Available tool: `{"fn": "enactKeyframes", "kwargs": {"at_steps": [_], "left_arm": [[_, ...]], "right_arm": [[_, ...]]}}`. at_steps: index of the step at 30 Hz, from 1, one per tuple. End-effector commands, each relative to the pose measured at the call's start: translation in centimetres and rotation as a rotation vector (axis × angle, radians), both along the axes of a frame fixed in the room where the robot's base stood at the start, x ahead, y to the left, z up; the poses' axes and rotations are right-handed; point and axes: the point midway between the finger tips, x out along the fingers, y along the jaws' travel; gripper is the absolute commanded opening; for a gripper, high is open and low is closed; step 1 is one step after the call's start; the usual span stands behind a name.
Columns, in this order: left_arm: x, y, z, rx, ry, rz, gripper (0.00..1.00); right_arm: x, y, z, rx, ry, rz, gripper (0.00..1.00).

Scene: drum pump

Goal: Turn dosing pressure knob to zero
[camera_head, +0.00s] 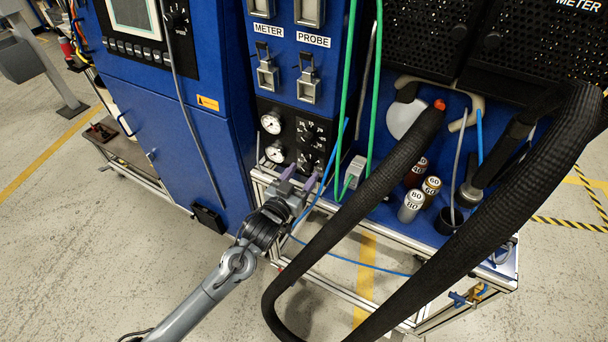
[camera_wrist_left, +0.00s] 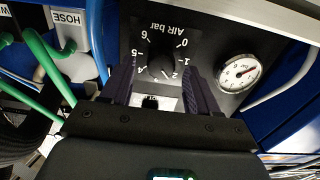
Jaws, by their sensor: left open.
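A black round knob (camera_wrist_left: 160,66) sits on a dark panel (camera_wrist_left: 200,45) marked "AIR bar", with a printed scale from 0 to 6 around it. The left wrist view shows it upside down. No "dosing" label is readable, and I cannot tell where the knob points. My left gripper (camera_wrist_left: 159,72) is open, with one dark finger on each side of the knob; I cannot tell whether they touch it. In the head view my left gripper (camera_head: 299,178) is at the lower part of the gauge panel, partly covering its lower edge. My right gripper is out of view.
Two gauges (camera_head: 271,123) show in the head view. Green hoses (camera_head: 342,95) hang right of the panel. A thick black hose (camera_head: 395,165) loops across the front. Bottles (camera_head: 411,205) stand on the blue shelf.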

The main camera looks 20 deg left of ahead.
Motion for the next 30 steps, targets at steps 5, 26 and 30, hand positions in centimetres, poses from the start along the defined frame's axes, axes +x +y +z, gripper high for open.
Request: {"fn": "enactKeyframes", "kwargs": {"at_steps": [5, 26, 30], "left_arm": [[1.3, -0.2, 0.0, -0.001, -0.001, 0.0, 0.6], [1.6, -0.2, 0.0, 0.0, 0.0, 0.0, 0.08], [1.6, -0.2, 0.1, -0.003, 0.0, 0.0, 0.05]], "right_arm": [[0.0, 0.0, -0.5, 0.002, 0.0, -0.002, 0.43], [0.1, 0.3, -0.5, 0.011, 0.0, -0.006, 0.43], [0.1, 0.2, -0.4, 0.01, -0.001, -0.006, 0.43]]}}
